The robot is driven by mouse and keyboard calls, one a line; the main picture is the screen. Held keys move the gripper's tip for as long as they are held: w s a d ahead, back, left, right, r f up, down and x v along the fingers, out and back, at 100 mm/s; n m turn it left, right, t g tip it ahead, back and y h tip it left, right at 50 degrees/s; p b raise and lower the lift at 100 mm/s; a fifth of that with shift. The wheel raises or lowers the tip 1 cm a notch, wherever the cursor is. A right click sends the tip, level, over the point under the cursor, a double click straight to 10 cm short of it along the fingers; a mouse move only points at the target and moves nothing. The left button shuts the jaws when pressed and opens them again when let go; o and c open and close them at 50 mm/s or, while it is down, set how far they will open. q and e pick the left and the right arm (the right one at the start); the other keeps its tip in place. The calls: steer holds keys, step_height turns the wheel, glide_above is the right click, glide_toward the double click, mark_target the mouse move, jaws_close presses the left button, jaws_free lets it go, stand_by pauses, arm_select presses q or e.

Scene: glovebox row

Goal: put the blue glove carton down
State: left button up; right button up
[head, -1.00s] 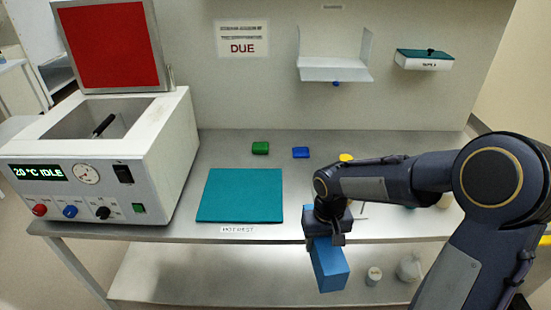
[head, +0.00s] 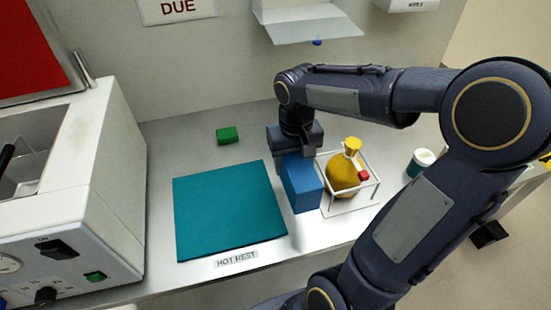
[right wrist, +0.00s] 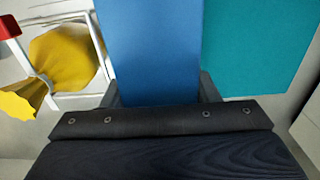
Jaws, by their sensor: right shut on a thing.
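The blue glove carton (head: 302,183) is a plain blue box. My right gripper (head: 296,150) is shut on it and holds it upright over the bench, between the teal mat and the white rack. In the right wrist view the carton (right wrist: 158,50) fills the middle, with the dark jaws of the gripper (right wrist: 158,95) on both sides of it. I cannot tell whether the carton's bottom touches the bench. My left gripper is not in view.
The teal mat (head: 225,210) lies left of the carton, behind a "HOT REST" label (head: 237,259). A green block (head: 227,135) lies behind. A heater box (head: 110,190) stands at left.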

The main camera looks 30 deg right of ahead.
steer(key=w, duration=0.1)
steer(key=w+d+f, duration=0.1)
steer(key=w, duration=0.1)
steer(key=w+f, duration=0.1)
steer(key=shift+w+d, duration=0.15)
steer(key=shift+w, duration=0.1)
steer(key=w+f, duration=0.2)
steer(key=w+d+f, duration=0.1)
steer(key=w+f, duration=0.1)
steer(key=f, duration=0.1)
steer(key=shift+w+d+f, duration=0.2)
steer(key=shift+f, duration=0.15)
steer(key=shift+w+f, duration=0.15)
steer(key=shift+f, duration=1.5)
steer(key=shift+f, duration=0.15)
steer(key=o, duration=1.4)
